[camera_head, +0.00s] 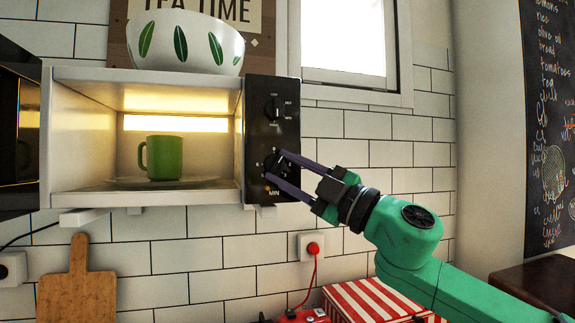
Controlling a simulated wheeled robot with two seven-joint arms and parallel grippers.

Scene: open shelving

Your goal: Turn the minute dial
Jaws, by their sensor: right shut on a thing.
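The microwave (145,76) hangs on the tiled wall with its door open to the left and its inside lit. Its black control panel (286,108) is on the right side. The minute dial (272,163) is the lower knob, with a MIN label below it. My right gripper (274,166) reaches in from the right, and its two dark purple fingers are shut on the minute dial, one above and one below. The fingers partly hide the dial, so its setting cannot be read. The upper dial (273,108) is free. My left gripper is not in view.
A green mug (164,158) stands on the glass plate inside the microwave. A leaf-patterned bowl (185,42) sits on top. A cutting board (77,285), a red-plugged socket (312,247) and a red-striped box (370,300) are below. The wall right of the panel is clear.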

